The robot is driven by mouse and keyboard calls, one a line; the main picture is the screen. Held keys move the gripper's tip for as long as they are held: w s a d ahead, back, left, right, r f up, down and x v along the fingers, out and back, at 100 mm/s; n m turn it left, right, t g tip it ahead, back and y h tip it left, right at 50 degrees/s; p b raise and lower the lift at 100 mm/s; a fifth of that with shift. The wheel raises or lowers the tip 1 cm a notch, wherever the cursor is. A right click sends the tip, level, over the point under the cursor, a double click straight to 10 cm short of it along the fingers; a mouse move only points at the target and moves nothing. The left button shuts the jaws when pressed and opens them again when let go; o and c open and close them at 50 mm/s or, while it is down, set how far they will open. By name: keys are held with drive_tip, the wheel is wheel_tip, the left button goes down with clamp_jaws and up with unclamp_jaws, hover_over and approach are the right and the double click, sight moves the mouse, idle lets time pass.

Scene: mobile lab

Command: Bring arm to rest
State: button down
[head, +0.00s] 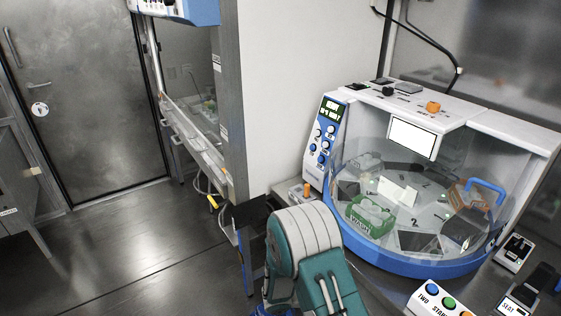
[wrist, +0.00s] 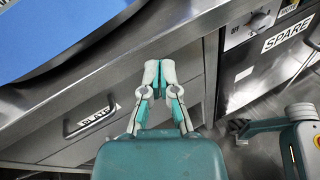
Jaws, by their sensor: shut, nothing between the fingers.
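My gripper (wrist: 159,75) shows in the wrist view, with its two white and teal fingers drawn together and nothing between them. It is in front of the steel drawer (wrist: 70,110) with the label reading roughly "PLATE", just below the counter edge. Whether the fingertips touch the steel front I cannot tell. In the head view my teal and white arm (head: 300,245) is bent at the bottom centre, in front of the counter. My gripper is hidden in that view.
A round blue and white machine (head: 420,262) with a clear cover stands on the counter, holding a green carrier (head: 370,217) and an orange one. A button box (head: 440,303) sits at the front right. Open floor (head: 130,250) lies left, before a metal door (head: 85,90).

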drive_tip(key=s+d+r+m+g+y, duration=0.35)
drive_tip(key=r+m, duration=0.25)
drive_tip(key=r, duration=0.4)
drive_tip(key=s+a+r+m+t+y, duration=0.2)
drive_tip(key=s+r+m+y, duration=0.4)
drive_tip(key=s+r, duration=0.3)
drive_tip(key=s+a+r+m+t+y, duration=0.3)
drive_tip(key=s+r+m+y, duration=0.2)
drive_tip(key=s+r, duration=0.4)
drive_tip(key=shift+s+a+r+m+y, duration=0.15)
drive_tip(key=shift+a+r+m+y, duration=0.25)
drive_tip(key=shift+y, duration=0.25)
drive_tip(key=shift+d+t, duration=0.1)
drive_tip(key=shift+t, duration=0.15)
